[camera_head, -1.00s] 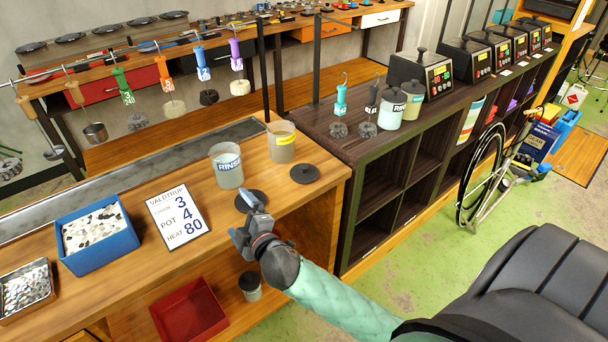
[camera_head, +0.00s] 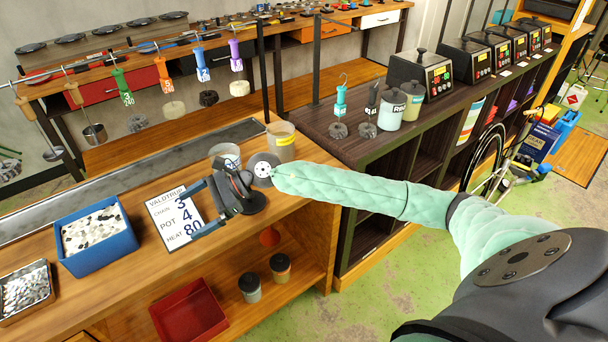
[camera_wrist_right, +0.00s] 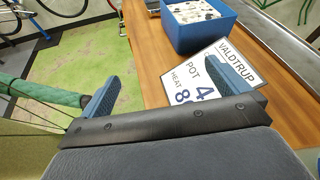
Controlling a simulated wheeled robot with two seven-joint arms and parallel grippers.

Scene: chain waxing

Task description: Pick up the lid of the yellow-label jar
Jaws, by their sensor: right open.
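The yellow-label jar (camera_head: 281,143) stands open at the right back of the wooden bench, beside the rinse jar (camera_head: 225,154). One dark round lid (camera_head: 256,204) lies on the bench, partly covered by my right gripper. The other lid, seen earlier nearer the yellow-label jar, is hidden behind my right arm. My right gripper (camera_head: 200,207) is open and empty, pointing left over the bench at the edge of the printed card. In the right wrist view its fingers (camera_wrist_right: 168,88) are spread, with no lid between them. My left gripper is not in view.
The printed card (camera_head: 165,212) lies left of my right gripper, with a blue bin (camera_head: 127,240) of chips beyond. A metal tray (camera_head: 46,288) is at far left. Below are a red bin (camera_head: 189,313) and small jars (camera_head: 281,268). A dark shelf unit (camera_head: 338,124) adjoins the bench's right.

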